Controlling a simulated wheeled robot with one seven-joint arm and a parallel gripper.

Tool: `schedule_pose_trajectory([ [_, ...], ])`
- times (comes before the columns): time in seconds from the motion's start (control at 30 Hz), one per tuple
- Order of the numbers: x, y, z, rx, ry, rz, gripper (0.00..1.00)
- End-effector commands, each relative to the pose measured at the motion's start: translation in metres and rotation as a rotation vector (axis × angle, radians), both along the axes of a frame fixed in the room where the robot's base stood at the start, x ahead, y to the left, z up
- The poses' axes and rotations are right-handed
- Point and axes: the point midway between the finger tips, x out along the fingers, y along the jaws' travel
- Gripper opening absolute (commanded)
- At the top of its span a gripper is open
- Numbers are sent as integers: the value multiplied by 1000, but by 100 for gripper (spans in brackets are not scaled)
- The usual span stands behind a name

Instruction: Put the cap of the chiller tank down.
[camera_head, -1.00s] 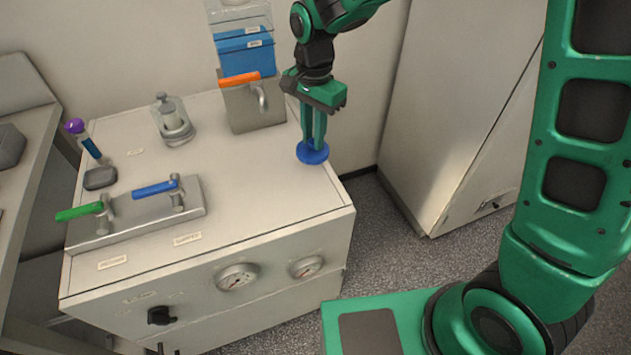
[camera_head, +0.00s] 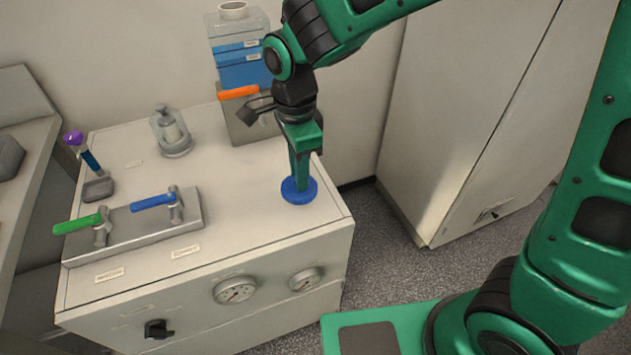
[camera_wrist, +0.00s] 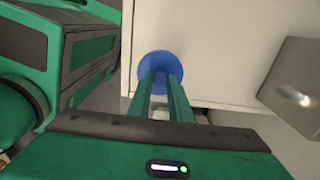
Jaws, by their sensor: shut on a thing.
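The blue round cap (camera_head: 299,191) is at the right side of the white cabinet top, and my gripper (camera_head: 300,180) points straight down, shut on it. The cap looks level and at or just above the surface; I cannot tell whether it touches. In the wrist view the cap (camera_wrist: 160,66) shows between and beyond the two green fingers (camera_wrist: 160,85).
An orange-handled valve on a metal block (camera_head: 240,93) stands close behind my gripper. A glass vessel (camera_head: 172,135), a blue-handled valve (camera_head: 155,201) and a green-handled valve (camera_head: 80,224) are to the left. The cabinet top (camera_head: 240,188) is bare left of the cap.

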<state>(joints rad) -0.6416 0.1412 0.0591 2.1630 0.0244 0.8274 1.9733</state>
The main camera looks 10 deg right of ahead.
Motion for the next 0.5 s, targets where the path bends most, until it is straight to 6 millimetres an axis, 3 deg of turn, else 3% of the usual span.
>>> schedule_pose_trajectory([
  [0.2,23,-30,-23,-2,2,-2,0],
  [0.5,31,-40,-43,-1,2,2,0],
])
